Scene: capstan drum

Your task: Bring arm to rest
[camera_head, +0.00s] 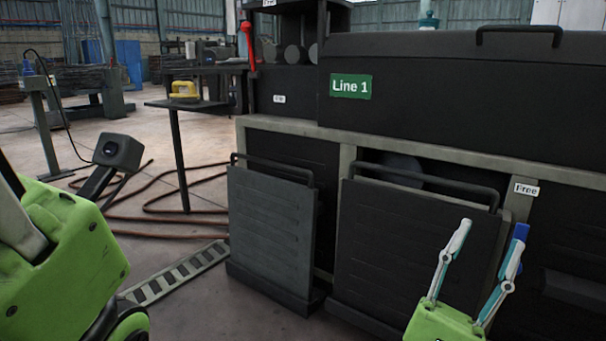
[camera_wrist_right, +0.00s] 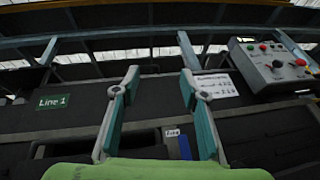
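My right gripper (camera_head: 493,228) is raised in front of the dark machine at the lower right of the head view. Its two fingers stand upright and apart, with nothing between them. In the right wrist view the same open, empty fingers (camera_wrist_right: 158,80) point up towards the machine. My left arm (camera_head: 70,255) shows as a green link at the left edge of the head view. Its gripper fingers are not in view.
The dark machine (camera_head: 450,85) bears a green "Line 1" sign (camera_head: 350,86). Two hinged panels (camera_head: 270,225) lean out at its front. A blue piece (camera_head: 521,231) shows by the right finger. A control box (camera_wrist_right: 275,68) shows in the wrist view. Hoses (camera_head: 160,208) lie on the floor.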

